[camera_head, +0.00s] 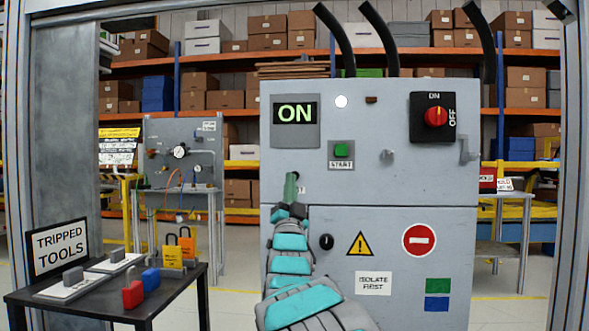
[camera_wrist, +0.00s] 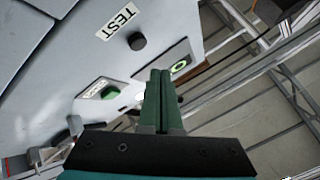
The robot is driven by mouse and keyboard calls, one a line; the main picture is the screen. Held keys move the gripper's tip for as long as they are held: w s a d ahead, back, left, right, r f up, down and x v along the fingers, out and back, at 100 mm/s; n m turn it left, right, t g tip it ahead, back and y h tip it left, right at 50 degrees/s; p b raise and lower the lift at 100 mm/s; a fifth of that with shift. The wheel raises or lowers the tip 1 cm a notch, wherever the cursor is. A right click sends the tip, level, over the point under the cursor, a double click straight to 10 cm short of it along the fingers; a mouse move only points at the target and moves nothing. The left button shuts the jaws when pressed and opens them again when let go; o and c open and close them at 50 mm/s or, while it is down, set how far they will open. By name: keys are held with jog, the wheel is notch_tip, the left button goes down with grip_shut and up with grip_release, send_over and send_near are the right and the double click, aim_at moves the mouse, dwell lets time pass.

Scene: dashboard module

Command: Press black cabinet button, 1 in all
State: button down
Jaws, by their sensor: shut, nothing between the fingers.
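The grey cabinet (camera_head: 400,190) stands upright ahead. Its round black button (camera_wrist: 137,41) shows in the wrist view beside a TEST label (camera_wrist: 117,20). In the head view my gripper and arm seem to cover this button. My gripper (camera_head: 291,176) is in front of the cabinet's left part, below the ON display (camera_head: 295,113). In the wrist view its green fingers (camera_wrist: 160,73) are together and empty, with tips right of and below the black button. I see no contact with the button; the exact gap is unclear.
A green START button (camera_head: 341,150), red rotary switch (camera_head: 436,116) and black knob (camera_head: 326,241) are on the cabinet. A TRIPPED TOOLS table (camera_head: 150,305) with padlocks stands at left. Grey frame posts (camera_head: 65,130) flank the view. Floor between table and cabinet looks clear.

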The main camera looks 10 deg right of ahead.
jog(key=shift+w+d, duration=0.25)
jog(key=shift+w, duration=0.4)
jog(key=shift+w+d, duration=0.2)
jog(key=shift+w, duration=0.45)
dwell(1.1)
jog(key=shift+w+d+b, duration=0.1)
jog(key=shift+w+b, duration=0.3)
jog(key=shift+w, duration=0.05)
jog(key=shift+w+d, duration=0.1)
jog(key=shift+w, duration=0.25)
dwell(0.6)
jog(key=shift+s, duration=0.1)
jog(key=shift+s+a+r+b, duration=0.1)
jog(key=shift+s+a+b, duration=0.15)
jog(key=shift+s+b, duration=0.45)
jog(key=shift+s, duration=0.1)
